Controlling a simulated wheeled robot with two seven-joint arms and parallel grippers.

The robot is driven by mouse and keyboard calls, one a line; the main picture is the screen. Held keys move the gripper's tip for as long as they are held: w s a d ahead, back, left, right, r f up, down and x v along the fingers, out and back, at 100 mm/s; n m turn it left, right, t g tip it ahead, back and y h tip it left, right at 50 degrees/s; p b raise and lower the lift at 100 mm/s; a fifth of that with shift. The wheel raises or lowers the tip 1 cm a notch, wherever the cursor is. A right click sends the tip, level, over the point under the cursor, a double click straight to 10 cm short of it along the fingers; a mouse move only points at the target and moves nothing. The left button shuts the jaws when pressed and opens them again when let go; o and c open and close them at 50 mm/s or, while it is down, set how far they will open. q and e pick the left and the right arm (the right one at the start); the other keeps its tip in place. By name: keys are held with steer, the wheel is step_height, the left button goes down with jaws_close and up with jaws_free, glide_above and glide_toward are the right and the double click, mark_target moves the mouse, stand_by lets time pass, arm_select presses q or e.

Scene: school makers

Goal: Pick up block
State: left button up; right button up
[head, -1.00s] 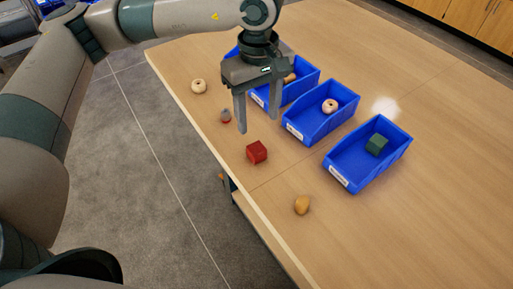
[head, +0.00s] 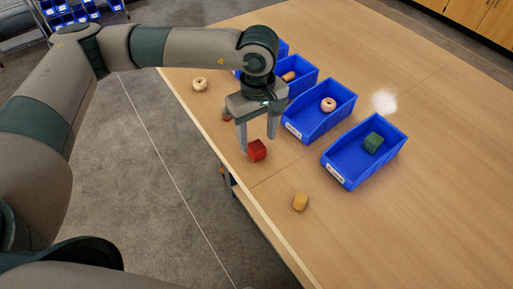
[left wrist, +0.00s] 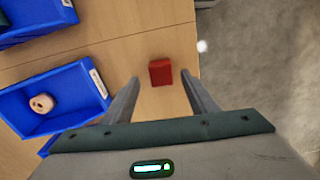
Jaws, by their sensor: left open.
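A red block (head: 257,150) sits on the wooden table near its left edge. A green block (head: 373,143) lies in the nearest blue bin. My left gripper (head: 257,149) is open and points down over the red block, with its fingers close to it. In the left wrist view the red block (left wrist: 160,72) shows between and just beyond the two open fingertips (left wrist: 161,80), with nothing held. My right gripper is not in view.
Several blue bins stand in a row right of the gripper; the nearest bin (head: 345,183) and the donut bin (head: 303,137) are closest. A tan piece (head: 300,201) and a donut (head: 200,84) lie loose on the table. The table's right side is clear.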

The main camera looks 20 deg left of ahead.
mark_target(256, 146)
arm_select(q)
steer(key=shift+f+p, duration=0.25)
steer(key=shift+p, duration=0.05)
step_height(256, 146, down, 3)
steer(key=shift+a+r+p, duration=0.1)
steer(key=shift+a+p, duration=0.05)
steer(key=shift+p, duration=0.75)
steer(key=shift+f, duration=0.6)
steer(key=c, duration=1.1)
